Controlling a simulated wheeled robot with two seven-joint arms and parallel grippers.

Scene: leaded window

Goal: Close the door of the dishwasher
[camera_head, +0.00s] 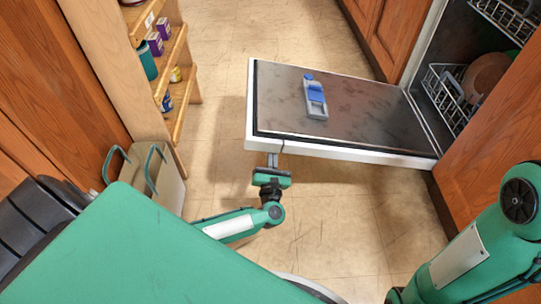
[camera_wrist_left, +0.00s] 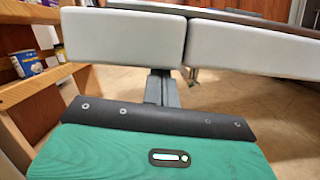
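The dishwasher door (camera_head: 350,112) hangs open, lowered almost flat, with its grey inner face up and a pale rim. A blue and grey dispenser (camera_head: 315,98) sits on that face. My left gripper (camera_head: 273,160) is at the near rim, close to the door's free left corner. In the left wrist view, pale blocks like the door's edge (camera_wrist_left: 123,37) fill the top, and a dark grey finger part (camera_wrist_left: 160,88) reaches up to them. I cannot tell whether it touches or grips the rim. My right gripper is out of view; only my right arm shows.
The dishwasher's rack (camera_head: 448,98) with dishes is inside the cavity at right. Wooden cabinets (camera_head: 378,30) flank it. A shelf (camera_head: 172,62) with jars and boxes and a beige bin (camera_head: 160,180) stand at left. Tiled floor (camera_head: 218,95) is clear between shelf and door.

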